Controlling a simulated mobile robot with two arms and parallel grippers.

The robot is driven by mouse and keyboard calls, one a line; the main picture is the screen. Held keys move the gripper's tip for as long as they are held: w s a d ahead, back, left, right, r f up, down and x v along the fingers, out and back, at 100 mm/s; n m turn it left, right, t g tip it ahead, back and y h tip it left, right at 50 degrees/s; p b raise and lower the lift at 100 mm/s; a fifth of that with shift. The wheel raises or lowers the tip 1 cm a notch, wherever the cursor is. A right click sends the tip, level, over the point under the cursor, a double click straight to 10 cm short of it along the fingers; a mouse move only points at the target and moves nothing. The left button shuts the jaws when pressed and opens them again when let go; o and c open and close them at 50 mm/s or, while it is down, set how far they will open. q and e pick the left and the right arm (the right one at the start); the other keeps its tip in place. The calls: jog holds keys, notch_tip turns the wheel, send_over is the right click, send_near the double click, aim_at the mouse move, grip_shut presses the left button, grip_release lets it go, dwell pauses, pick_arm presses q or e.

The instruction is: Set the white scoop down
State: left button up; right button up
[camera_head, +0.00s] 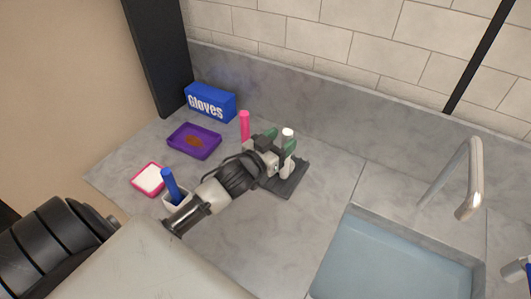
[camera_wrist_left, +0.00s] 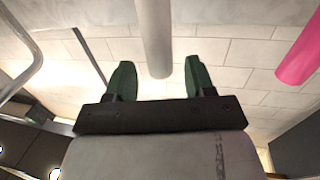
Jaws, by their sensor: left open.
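The white scoop (camera_head: 288,132) stands upright at the dark grey tray (camera_head: 292,188), its white handle top showing above my left gripper. Its lower part is largely hidden by the gripper. My left gripper (camera_head: 281,140) has green fingertips and is open, one on each side of the handle. In the left wrist view the white handle (camera_wrist_left: 154,35) rises between the open fingers (camera_wrist_left: 158,82), with a gap visible on either side. I cannot tell whether the scoop's lower end touches the tray.
A pink handle (camera_head: 244,125) stands just left of the gripper. A purple tray (camera_head: 208,150) with brown contents, a blue gloves box (camera_head: 210,102), a pink-rimmed white dish (camera_head: 149,179) and a blue handle (camera_head: 171,184) are further left. The sink (camera_head: 385,255) and tap (camera_head: 470,180) are right.

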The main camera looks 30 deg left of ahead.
pick_arm(q)
jog(key=s+a, duration=0.1)
jog(key=s, duration=0.6)
jog(key=shift+b, duration=0.45)
